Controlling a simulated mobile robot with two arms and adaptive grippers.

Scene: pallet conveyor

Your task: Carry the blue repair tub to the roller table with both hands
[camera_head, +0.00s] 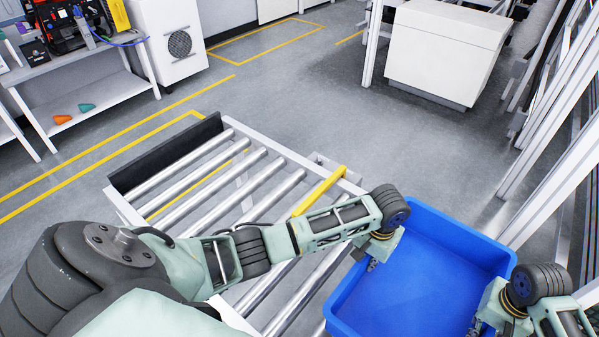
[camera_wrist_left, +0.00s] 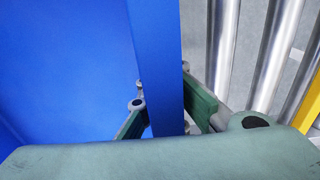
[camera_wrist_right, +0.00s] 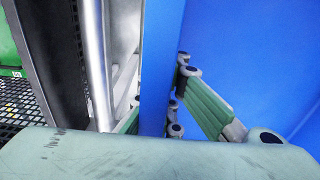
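The blue tub (camera_head: 420,279) is at the lower right of the head view, open side up, and looks empty. My left gripper (camera_head: 372,258) is at its left wall; in the left wrist view (camera_wrist_left: 163,105) its fingers lie on both sides of the wall, closed against it. My right gripper (camera_head: 480,322) is at the opposite wall; in the right wrist view (camera_wrist_right: 155,105) its fingers straddle that wall, closed on it. The roller table (camera_head: 120,205) stands left of the tub, its bare metal rollers partly covered by my left arm. I cannot tell whether the tub touches it.
A yellow bar (camera_head: 320,191) stands along the roller table's far right side. A white cabinet (camera_head: 445,50) and white frame posts (camera_head: 560,150) stand at the back and right. A workbench (camera_head: 80,75) stands at the upper left. Grey floor (camera_head: 300,90) behind the roller table is clear.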

